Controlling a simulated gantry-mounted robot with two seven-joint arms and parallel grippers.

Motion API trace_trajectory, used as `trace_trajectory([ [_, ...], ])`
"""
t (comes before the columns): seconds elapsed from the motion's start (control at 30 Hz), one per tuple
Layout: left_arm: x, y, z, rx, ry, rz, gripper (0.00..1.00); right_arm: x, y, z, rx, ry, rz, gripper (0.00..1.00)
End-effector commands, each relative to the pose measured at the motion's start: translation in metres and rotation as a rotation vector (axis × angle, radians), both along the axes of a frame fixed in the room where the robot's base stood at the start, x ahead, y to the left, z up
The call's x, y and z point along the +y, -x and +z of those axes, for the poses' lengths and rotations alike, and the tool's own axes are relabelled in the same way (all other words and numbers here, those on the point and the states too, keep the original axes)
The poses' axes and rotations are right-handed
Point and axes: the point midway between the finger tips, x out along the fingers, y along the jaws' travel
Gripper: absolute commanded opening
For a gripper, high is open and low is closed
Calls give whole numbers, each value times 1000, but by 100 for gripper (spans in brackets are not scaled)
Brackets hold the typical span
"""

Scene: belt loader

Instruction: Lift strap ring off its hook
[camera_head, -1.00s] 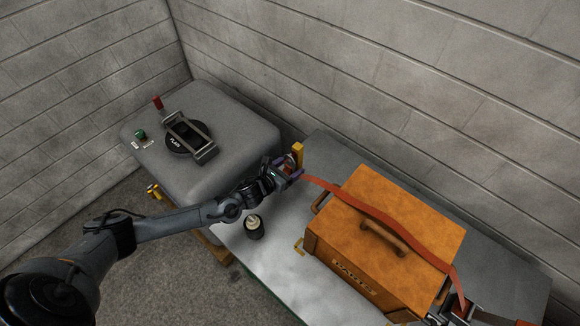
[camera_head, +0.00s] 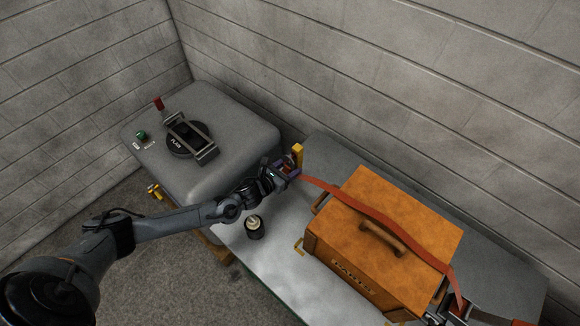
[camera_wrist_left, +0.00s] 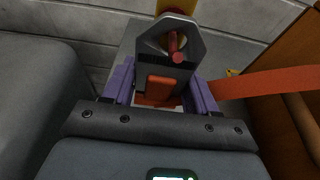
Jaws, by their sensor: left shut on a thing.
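The strap ring (camera_wrist_left: 152,48) is a dark grey plate with a wide opening, at the end of the red strap (camera_head: 375,213). A red peg, the hook (camera_wrist_left: 175,48), shows inside the opening in the left wrist view, in front of a yellow post (camera_head: 297,152). I cannot tell how deep the peg sits in the ring. My left gripper (camera_head: 288,170) is shut on the ring's lower part, with its purple fingers (camera_wrist_left: 160,92) on either side. The strap runs right from it over the orange case. My right gripper cannot be made out.
The orange case (camera_head: 345,247) with its brown handle stands on the grey table (camera_head: 268,263), right of my left gripper. A rounded grey cabinet (camera_head: 245,135) with a black latch unit (camera_head: 187,137) is at left. A small dark cup (camera_head: 254,228) stands near the table's left end.

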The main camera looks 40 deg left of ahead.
Motion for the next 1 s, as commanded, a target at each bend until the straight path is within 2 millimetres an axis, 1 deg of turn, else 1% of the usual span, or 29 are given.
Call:
trace_trajectory([
  [0.2, 0, 8, 4, 0, 0, -1, 31, -2, 0, 9, 0, 7, 5, 43],
  [0.57, 1, 14, 5, -1, 0, -1, 31, -1, 0, 13, 0, 6, 4, 43],
  [1.0, 2, 29, 12, 0, -1, 0, 31, 1, 0, 29, 0, -2, -1, 43],
])
